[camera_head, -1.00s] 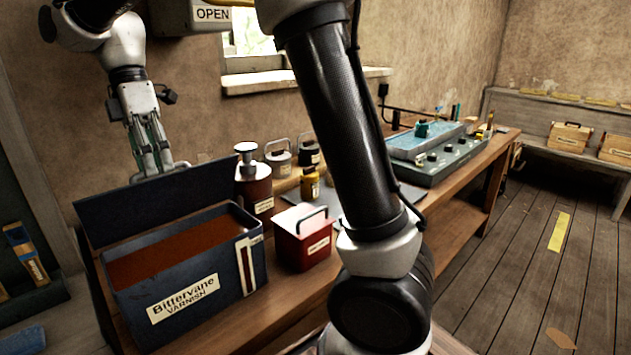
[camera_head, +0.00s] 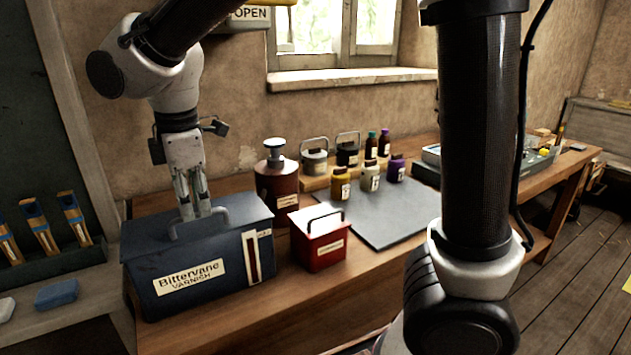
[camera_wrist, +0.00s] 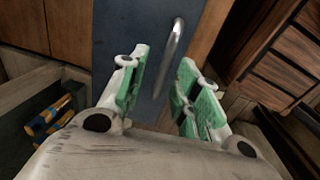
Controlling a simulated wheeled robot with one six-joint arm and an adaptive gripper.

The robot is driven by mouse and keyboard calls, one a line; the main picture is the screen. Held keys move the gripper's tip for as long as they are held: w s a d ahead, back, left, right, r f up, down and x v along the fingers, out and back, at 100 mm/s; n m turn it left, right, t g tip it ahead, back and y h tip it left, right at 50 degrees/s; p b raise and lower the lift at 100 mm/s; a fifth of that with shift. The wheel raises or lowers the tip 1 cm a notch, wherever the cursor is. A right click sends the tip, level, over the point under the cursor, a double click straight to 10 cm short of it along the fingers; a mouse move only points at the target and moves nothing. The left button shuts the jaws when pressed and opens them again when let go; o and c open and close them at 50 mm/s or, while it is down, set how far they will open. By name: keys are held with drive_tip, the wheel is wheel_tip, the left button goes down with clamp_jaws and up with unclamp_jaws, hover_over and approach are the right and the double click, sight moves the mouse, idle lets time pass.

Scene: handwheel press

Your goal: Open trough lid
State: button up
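The dark blue trough (camera_head: 207,275), labelled "Bittervane VARNISH", stands at the left of the bench in the head view. Its blue lid (camera_head: 150,238) lies shut over it, so the inside is hidden. A grey bar handle (camera_head: 227,215) stands on the lid; the handle also shows in the wrist view (camera_wrist: 171,50). My gripper (camera_head: 196,210) points down at the handle from above. In the wrist view, its green-padded fingers (camera_wrist: 164,62) are spread apart, with the handle between them in the picture. I cannot tell whether they touch it.
A red lidded box (camera_head: 318,250) stands close to the trough's right. A brown pump bottle (camera_head: 277,190) is behind it. Several jars and a grey mat (camera_head: 385,217) lie farther right. A wall (camera_head: 235,120) is close behind.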

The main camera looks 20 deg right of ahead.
wheel_tip(320, 180, up, 6)
drive_tip(key=s+t, duration=0.1)
drive_tip(key=s, duration=0.1)
drive_tip(key=s+d+f+m, duration=0.1)
drive_tip(key=s+d+m, duration=0.1)
drive_tip(key=d+m, duration=0.3)
drive_tip(key=s+d+f+m, duration=0.2)
drive_tip(key=d+m, duration=0.4)
drive_tip(key=d, duration=0.7)
drive_tip(key=shift+s+d+f+m+y, duration=0.25)
drive_tip(key=shift+s+d+m+y, duration=0.05)
drive_tip(key=shift+d, duration=0.1)
